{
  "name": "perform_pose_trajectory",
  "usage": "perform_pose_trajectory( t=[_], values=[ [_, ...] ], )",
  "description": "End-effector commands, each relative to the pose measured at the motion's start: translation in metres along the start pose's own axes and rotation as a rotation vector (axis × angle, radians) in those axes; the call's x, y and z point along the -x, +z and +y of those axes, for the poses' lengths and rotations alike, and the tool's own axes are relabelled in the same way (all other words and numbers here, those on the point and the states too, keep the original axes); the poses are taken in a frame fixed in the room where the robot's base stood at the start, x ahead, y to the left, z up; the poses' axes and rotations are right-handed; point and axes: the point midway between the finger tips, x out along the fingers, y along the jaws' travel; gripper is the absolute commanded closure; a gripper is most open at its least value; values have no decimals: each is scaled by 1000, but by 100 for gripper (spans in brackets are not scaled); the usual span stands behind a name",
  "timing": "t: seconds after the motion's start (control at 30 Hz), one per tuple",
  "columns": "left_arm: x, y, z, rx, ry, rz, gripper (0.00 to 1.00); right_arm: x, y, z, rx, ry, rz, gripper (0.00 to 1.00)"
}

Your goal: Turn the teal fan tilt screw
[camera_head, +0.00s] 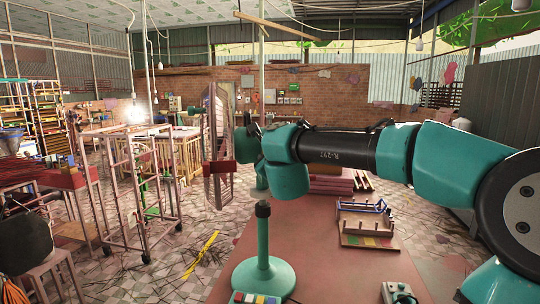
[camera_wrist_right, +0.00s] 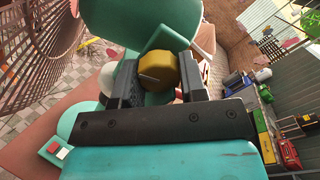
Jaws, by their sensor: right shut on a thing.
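The teal fan's stand (camera_head: 263,272) rises from the table in the head view. Its cage (camera_head: 217,145) shows nearly edge-on to the left of my right arm's end. In the right wrist view the teal fan housing (camera_wrist_right: 125,22) is at the top and part of the cage (camera_wrist_right: 35,45) at the left. My right gripper (camera_wrist_right: 158,76) is shut on a yellow, slotted tilt screw (camera_wrist_right: 160,70), with one dark finger on each side. In the head view my arm hides the screw and the fan's joint. My left gripper is out of sight.
The reddish table (camera_head: 330,265) bears a wooden rack with a blue frame (camera_head: 367,218) and a small pale device (camera_head: 398,292). Coloured buttons (camera_head: 255,299) sit on the fan's base. A metal frame cart (camera_head: 135,195) stands on the floor at left.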

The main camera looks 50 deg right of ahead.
Motion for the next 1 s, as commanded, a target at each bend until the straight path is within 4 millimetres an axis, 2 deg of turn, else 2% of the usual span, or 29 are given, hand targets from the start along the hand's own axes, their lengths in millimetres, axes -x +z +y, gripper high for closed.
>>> perform_pose_trajectory(
  t=[0.1,0.13,0.4,0.77,1.0],
  values=[
    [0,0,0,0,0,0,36,0,0,0,-1,0,0,85],
    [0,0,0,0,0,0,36,0,0,0,-1,0,0,60],
    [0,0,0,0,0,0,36,0,0,0,-1,0,0,36],
    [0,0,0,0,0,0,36,5,0,0,-2,0,-1,36],
    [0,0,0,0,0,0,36,33,0,0,-3,0,-2,36]
  ],
)
